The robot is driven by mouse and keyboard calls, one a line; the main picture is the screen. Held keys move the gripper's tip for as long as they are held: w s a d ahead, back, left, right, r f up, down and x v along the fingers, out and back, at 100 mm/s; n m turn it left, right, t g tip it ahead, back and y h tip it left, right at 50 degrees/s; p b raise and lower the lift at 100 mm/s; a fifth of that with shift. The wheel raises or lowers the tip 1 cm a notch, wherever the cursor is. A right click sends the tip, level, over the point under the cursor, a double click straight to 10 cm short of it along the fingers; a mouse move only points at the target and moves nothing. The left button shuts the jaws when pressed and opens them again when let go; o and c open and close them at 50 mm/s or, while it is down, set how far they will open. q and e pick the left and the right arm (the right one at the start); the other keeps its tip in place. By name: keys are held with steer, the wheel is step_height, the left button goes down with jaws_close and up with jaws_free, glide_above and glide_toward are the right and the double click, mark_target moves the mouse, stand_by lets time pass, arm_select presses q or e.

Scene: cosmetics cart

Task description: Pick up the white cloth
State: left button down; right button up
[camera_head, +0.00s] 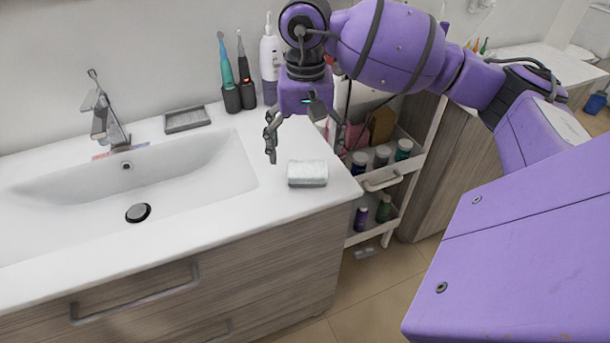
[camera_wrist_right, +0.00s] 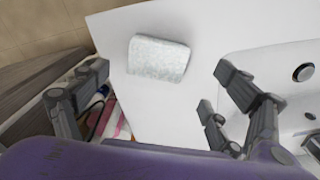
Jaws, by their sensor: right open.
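The white cloth (camera_head: 307,173) is a small folded, block-like piece lying on the right end of the white sink counter, near its front corner. It also shows in the right wrist view (camera_wrist_right: 158,57), whole and uncovered. My right gripper (camera_head: 300,150) is open and empty above the counter, behind the cloth in the head view. In the right wrist view its fingers (camera_wrist_right: 165,88) are spread wide, with the cloth lying beyond them and between their lines. I see no contact with the cloth. My left gripper is not in view.
The sink basin (camera_head: 190,175) and faucet (camera_head: 105,115) are left of the cloth. A soap dish (camera_head: 187,119) and two electric toothbrushes (camera_head: 236,80) stand at the back. A white cart (camera_head: 383,180) with bottles stands right of the counter. The counter around the cloth is clear.

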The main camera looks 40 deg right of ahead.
mark_target(307, 167)
step_height(307, 167, down, 5)
steer(key=shift+s+d+f+p, duration=0.15)
steer(key=shift+p, duration=0.4)
steer(key=shift+f, duration=0.35)
steer(key=c, duration=1.4)
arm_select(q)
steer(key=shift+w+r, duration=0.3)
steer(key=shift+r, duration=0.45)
arm_select(e)
steer(key=shift+r, duration=0.15)
steer(key=shift+r, duration=0.25)
step_height(307, 167, up, 2)
steer(key=shift+r, duration=0.1)
arm_select(q)
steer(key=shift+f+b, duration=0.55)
steer(key=shift+b, duration=0.1)
arm_select(e)
steer(key=s+a+r, duration=0.2)
steer(key=s+r, duration=0.1)
steer(key=s, duration=0.1)
steer(key=s+a+r, duration=0.3)
steer(key=s, duration=0.1)
steer(key=s+a+r, duration=0.2)
steer(key=s+r, duration=0.2)
steer(key=shift+a, duration=0.2)
